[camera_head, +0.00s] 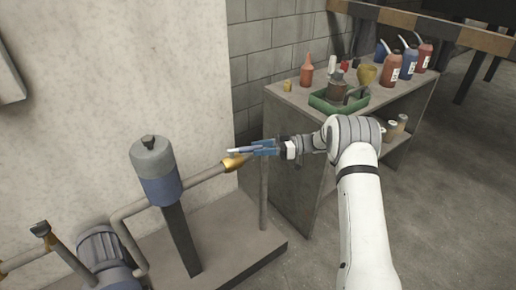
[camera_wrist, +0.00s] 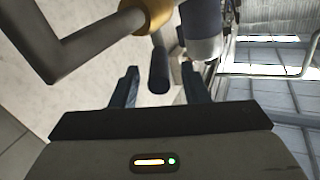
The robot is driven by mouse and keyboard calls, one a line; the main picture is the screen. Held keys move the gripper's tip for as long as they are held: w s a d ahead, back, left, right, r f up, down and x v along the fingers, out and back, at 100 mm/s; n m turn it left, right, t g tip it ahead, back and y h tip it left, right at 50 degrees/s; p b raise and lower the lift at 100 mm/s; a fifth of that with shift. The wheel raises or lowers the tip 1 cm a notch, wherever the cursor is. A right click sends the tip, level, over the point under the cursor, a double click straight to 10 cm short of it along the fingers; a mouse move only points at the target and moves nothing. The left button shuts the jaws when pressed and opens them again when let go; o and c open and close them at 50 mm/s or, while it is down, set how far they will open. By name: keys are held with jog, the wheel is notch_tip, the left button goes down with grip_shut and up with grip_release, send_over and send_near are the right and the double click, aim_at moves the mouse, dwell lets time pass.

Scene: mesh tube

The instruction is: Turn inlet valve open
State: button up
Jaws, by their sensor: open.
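A brass valve body (camera_head: 233,163) sits on the grey pipe to the right of the upright blue-grey canister (camera_head: 157,172). In the wrist view the brass part (camera_wrist: 156,12) is at the top, with a dark round handle (camera_wrist: 158,72) below it. My gripper (camera_head: 243,149) is at the brass valve body in the head view, partly covering it. In the wrist view my gripper (camera_wrist: 160,88) is open, its two blue fingers on either side of the dark handle. Gaps show on both sides of it. A second brass valve (camera_head: 42,231) with a dark top stands at far left.
A motor-like grey cylinder (camera_head: 105,250) and bent pipes are at lower left. A workbench (camera_head: 290,150) at right bears a green tray (camera_head: 322,105), an orange bottle (camera_head: 306,72) and several other bottles. A concrete wall (camera_head: 90,90) stands behind the pipes.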

jog(key=shift+r, duration=0.1)
notch_tip(320, 180, up, 10)
jog(key=p, duration=0.2)
jog(key=shift+p, duration=0.35)
jog(key=shift+c, duration=0.3)
